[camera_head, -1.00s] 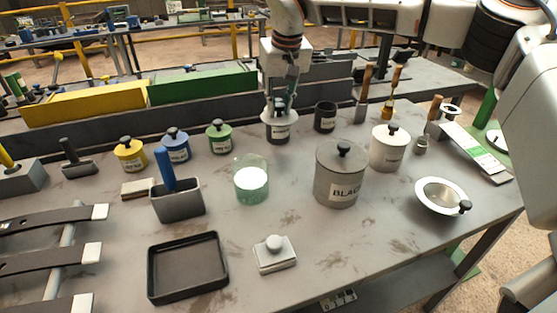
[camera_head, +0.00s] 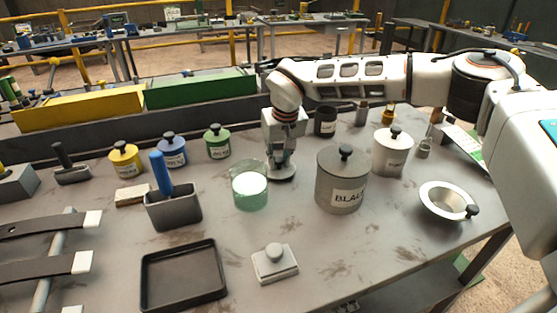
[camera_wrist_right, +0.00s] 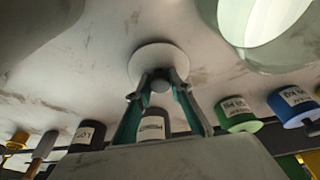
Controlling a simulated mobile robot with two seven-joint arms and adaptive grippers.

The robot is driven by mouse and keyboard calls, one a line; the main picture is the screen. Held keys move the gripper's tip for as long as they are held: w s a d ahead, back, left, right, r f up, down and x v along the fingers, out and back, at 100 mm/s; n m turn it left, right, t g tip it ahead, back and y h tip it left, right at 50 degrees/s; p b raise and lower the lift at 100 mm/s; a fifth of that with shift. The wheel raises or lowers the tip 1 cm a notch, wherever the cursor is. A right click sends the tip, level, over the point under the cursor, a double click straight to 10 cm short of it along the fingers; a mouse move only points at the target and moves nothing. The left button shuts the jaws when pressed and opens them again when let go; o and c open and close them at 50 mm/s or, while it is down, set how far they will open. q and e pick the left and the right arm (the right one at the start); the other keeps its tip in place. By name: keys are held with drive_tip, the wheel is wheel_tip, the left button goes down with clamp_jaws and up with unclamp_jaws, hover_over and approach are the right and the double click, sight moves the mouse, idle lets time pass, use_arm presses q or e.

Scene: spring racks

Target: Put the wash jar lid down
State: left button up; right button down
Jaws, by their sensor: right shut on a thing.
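My right gripper (camera_head: 283,168) points down over the table just right of the green glass beaker (camera_head: 250,188). It is shut on the knob of the wash jar lid (camera_head: 284,178), a flat round disc held level at or just above the tabletop; I cannot tell whether it touches. In the right wrist view the pale lid (camera_wrist_right: 158,60) lies beyond the fingertips of the gripper (camera_wrist_right: 160,84), its knob between them. My left gripper is not in view.
The large grey jar (camera_head: 340,185) stands close on the right, with a white jar (camera_head: 392,155) and a bowl (camera_head: 443,198) beyond. A dark cup (camera_head: 325,122) is behind. Bare tabletop (camera_head: 330,240) lies in front, beside a lidded block (camera_head: 275,262) and black tray (camera_head: 185,275).

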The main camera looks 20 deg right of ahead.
sight(282, 175)
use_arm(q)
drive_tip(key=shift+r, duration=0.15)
use_arm(e)
drive_tip(key=c, duration=2)
unclamp_jaws()
drive_tip(key=shift+f, duration=0.15)
drive_tip(key=shift+o, duration=0.9)
drive_tip(key=shift+r, duration=0.2)
use_arm(q)
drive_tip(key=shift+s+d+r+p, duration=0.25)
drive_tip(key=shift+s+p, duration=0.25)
drive_tip(key=shift+p, duration=0.5)
use_arm(e)
drive_tip(key=v, duration=1.2)
drive_tip(key=shift+s, duration=0.1)
